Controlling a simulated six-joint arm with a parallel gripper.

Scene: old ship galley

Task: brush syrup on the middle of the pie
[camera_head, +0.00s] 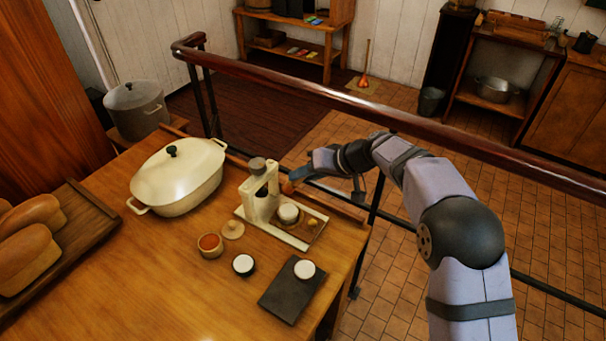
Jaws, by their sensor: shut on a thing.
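My gripper (300,176) is at the right of a cream stand-like device (262,192) with a grey knob on top. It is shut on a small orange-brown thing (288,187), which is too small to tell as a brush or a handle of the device. A white-topped round thing (288,213) sits on the device's base. Another white-topped round thing (304,268) is on a dark slab (293,290), and one in a dark cup (243,264) stands to its left. I cannot tell which is the pie. A small wooden bowl (210,246) holds something orange-red; no syrup is clearly identifiable.
A round wooden lid (232,230) lies beside the bowl. A large cream lidded pot (178,178) stands behind, and a board (85,225) with loaves (28,258) is at the left. A wooden rail (400,117) runs behind the table. The table's front middle (150,300) is clear.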

